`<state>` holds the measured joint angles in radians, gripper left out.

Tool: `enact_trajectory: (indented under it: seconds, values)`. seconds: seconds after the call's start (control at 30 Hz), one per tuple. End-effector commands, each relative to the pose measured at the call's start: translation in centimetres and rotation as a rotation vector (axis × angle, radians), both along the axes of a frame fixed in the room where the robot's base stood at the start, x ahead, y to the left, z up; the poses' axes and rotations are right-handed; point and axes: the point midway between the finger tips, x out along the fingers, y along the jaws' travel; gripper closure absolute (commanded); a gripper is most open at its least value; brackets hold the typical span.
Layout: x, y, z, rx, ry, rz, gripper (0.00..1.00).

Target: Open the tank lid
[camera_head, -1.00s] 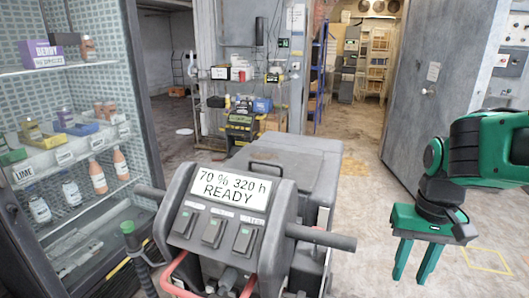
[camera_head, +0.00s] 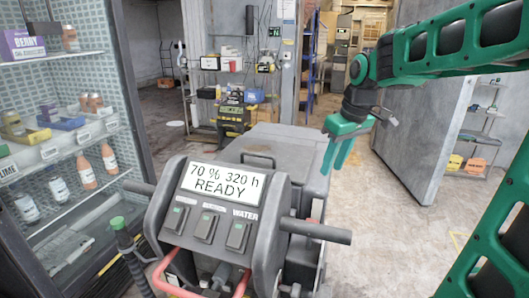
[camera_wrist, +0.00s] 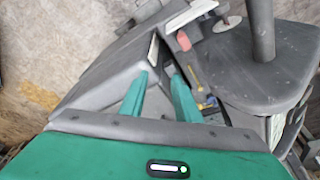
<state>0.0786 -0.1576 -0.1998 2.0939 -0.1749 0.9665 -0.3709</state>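The grey floor-cleaning machine (camera_head: 225,215) stands in the lower middle of the head view, its label reading "70 % 320 h READY". Its flat grey tank lid (camera_head: 300,146) lies down behind the control panel, with a dark handle (camera_head: 258,157) on top. My green gripper (camera_head: 336,158) hangs at the lid's right edge, fingers pointing down. In the wrist view my gripper (camera_wrist: 160,78) has its two fingers apart, with nothing clearly held between them. Grey machine body (camera_wrist: 115,70) lies around and beyond the fingertips. Contact with the lid cannot be told.
A glass-fronted cooler (camera_head: 65,130) with bottles and boxes stands at the left. A shelf rack with a yellow-black machine (camera_head: 233,117) is behind. A large grey door (camera_head: 420,130) stands at the right. Floor right of the machine is clear. The machine's handlebar (camera_head: 318,231) sticks out right.

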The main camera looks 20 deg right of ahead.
Motion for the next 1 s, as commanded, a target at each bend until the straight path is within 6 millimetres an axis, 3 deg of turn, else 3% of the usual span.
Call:
enact_trajectory:
  seconds: [0.03,0.1,0.2,0.33,0.43,0.63,1.0]
  values:
    - [3.5,1.2,0.8,-0.012,-0.031,0.107,0.71]
    - [7.6,3.0,1.9,-0.028,-0.080,0.253,0.71]
    - [12.3,5.6,3.2,-0.050,-0.141,0.434,0.71]
    - [16.3,8.4,4.1,-0.072,-0.197,0.600,0.71]
    - [17.8,9.6,4.4,-0.081,-0.221,0.671,0.71]
    - [18.9,10.4,3.6,-0.085,-0.234,0.709,0.71]
    - [21.1,11.4,-2.0,-0.085,-0.231,0.703,0.71]
